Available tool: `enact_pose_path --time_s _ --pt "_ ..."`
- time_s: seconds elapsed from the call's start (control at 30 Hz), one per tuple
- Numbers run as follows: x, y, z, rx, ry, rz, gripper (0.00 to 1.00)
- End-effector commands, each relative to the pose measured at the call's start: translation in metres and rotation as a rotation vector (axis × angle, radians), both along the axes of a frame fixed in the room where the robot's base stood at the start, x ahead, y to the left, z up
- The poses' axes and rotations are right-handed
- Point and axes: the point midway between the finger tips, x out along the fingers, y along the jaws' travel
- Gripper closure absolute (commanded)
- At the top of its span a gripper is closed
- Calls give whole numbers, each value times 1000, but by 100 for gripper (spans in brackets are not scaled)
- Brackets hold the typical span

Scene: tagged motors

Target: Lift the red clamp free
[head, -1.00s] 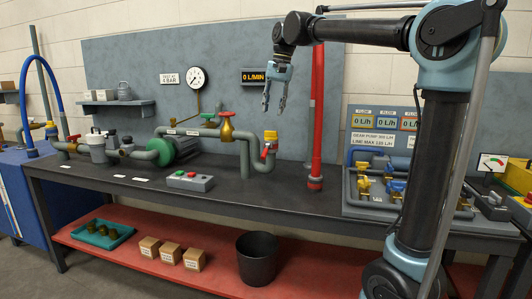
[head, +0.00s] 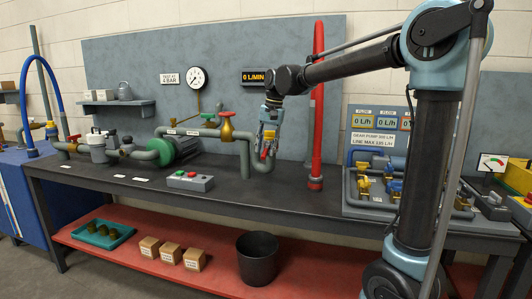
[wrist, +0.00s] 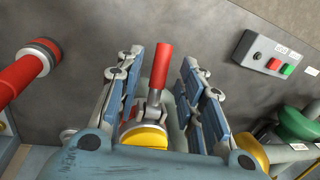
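The red clamp is a red-handled lever (wrist: 162,65) on a grey metal joint, beside a yellow cap (wrist: 143,136) on the end of a grey pipe. In the head view the red clamp (head: 265,153) is mostly hidden by my gripper (head: 267,140), which is lowered over the pipe end. In the wrist view my gripper (wrist: 161,80) is open, one finger on each side of the red handle. Gaps show between the handle and both fingers. The lower part of the clamp is partly hidden by the gripper body.
A red upright pipe (head: 317,110) stands close to the right of my gripper. A brass valve (head: 226,130) and a green motor (head: 180,147) stand to the left. A button box (head: 190,181) sits in front. The bench top (head: 270,195) before the pipe end is clear.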

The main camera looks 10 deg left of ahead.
Motion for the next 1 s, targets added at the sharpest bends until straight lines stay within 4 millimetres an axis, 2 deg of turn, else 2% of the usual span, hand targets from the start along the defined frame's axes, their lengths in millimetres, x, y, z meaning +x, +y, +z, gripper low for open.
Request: enact_pose_path --time_s 0.2,0.5,0.53,0.67,0.7,1.0 --pt "0 3 -16 0 0 0 64" --pt "0 3 -18 0 0 0 64" --pt "0 3 -18 0 0 0 67" --pt "0 3 -18 0 0 0 96" --pt "0 3 -18 0 0 0 100" --pt "-3 6 -17 1 10 4 100"
